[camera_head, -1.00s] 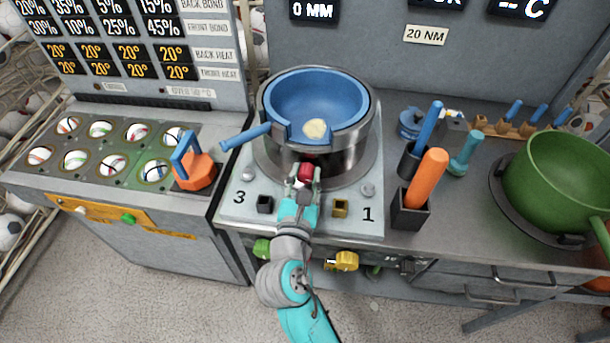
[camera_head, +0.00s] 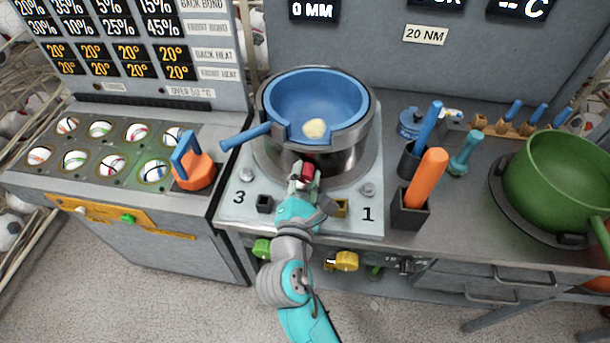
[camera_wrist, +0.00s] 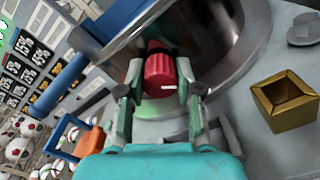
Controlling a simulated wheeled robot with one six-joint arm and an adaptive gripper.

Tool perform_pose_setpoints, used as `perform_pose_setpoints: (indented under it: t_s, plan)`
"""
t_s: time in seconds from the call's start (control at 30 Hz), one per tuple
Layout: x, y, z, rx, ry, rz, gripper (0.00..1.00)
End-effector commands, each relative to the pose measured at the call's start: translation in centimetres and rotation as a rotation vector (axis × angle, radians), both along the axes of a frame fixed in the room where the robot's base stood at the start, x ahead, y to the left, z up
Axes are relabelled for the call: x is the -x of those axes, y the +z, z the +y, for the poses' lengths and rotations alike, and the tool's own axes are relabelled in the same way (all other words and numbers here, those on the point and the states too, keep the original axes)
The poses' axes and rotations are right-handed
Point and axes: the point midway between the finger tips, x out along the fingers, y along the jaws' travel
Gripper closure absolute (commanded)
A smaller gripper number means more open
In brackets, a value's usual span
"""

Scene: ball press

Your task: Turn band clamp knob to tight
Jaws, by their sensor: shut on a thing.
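The red ribbed knob (camera_head: 308,170) sits at the front of the steel band (camera_head: 340,150) around the blue bowl (camera_head: 300,92). In the wrist view the red knob (camera_wrist: 160,75) has a short white mark on its face, lying nearly level. My gripper (camera_head: 303,178) is shut on the knob, one finger on each side, as the wrist view of my gripper (camera_wrist: 158,95) also shows. The knob's back and the parts under the fingers are hidden.
A brass square socket (camera_head: 341,207) stands right of my gripper and a black one (camera_head: 264,204) left. A blue handle (camera_head: 246,137) juts left from the bowl. An orange-handled tool (camera_head: 428,175) stands in a black holder at right. A green pot (camera_head: 565,175) is further right.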

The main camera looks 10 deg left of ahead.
Motion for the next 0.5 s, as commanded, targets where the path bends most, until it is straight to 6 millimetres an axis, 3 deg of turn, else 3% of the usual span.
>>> perform_pose_setpoints:
  t_s: [0.5]
  plan:
    - [0.01, -0.11, -0.1, -0.488, 0.0, -0.017, 1.0]
